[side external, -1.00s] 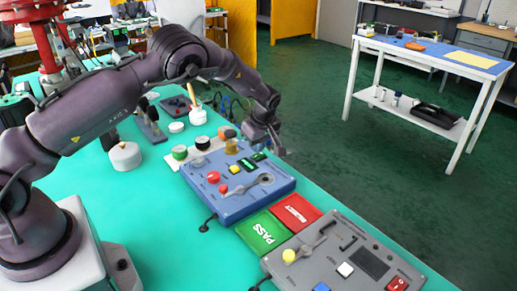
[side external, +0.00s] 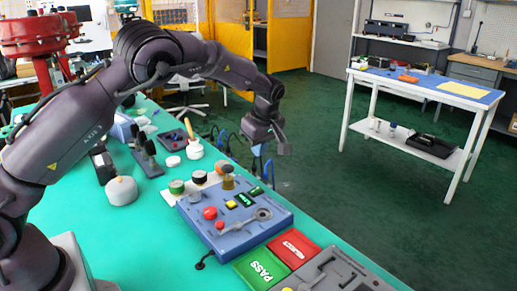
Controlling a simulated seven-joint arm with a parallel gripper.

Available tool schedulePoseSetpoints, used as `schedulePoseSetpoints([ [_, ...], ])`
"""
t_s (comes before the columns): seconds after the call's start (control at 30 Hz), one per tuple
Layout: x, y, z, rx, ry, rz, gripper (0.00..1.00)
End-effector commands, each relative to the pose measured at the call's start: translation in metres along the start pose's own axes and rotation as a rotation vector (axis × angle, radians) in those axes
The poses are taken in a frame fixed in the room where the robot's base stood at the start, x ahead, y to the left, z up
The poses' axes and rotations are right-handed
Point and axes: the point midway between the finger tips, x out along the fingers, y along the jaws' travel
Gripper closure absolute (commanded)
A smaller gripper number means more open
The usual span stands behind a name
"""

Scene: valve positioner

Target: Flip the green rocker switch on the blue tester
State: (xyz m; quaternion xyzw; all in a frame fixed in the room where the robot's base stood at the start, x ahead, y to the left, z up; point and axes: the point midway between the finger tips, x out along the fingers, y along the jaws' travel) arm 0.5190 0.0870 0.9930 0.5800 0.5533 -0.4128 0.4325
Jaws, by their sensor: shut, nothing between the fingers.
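The blue tester (side external: 205,228) lies on the green bench top in the middle of the side external view. A small green part, which looks like the rocker switch (side external: 255,190), sits near its far edge, beside a dark display with green digits (side external: 244,199). Which way the rocker is tipped is too small to tell. My gripper (side external: 284,149) is shut and empty. It hangs above and beyond the tester's far right edge, apart from it.
The tester also carries a red button (side external: 210,213), a yellow button (side external: 231,204) and a grey lever (side external: 244,220). A green PASS pad (side external: 260,269), a red pad (side external: 294,248) and a grey panel (side external: 335,272) lie in front. Round jars stand behind.

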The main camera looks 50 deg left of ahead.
Motion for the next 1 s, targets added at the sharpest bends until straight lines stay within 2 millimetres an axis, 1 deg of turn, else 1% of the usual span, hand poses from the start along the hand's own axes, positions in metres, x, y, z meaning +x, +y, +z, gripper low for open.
schedulePoseSetpoints([
  [0.27, -0.005, 0.012, -0.002, -0.001, 0.000, 0.003, 1.00],
  [0.5, -0.005, 0.012, -0.001, 0.000, 0.000, 0.002, 1.00],
  [0.6, -0.001, 0.012, -0.001, 0.000, 0.000, 0.001, 1.00],
  [0.67, 0.005, 0.011, -0.001, 0.000, 0.000, -0.001, 1.00],
  [0.77, 0.020, 0.011, -0.002, 0.000, 0.000, -0.002, 1.00],
  [1.0, 0.072, 0.011, -0.002, -0.001, 0.000, -0.003, 1.00],
])
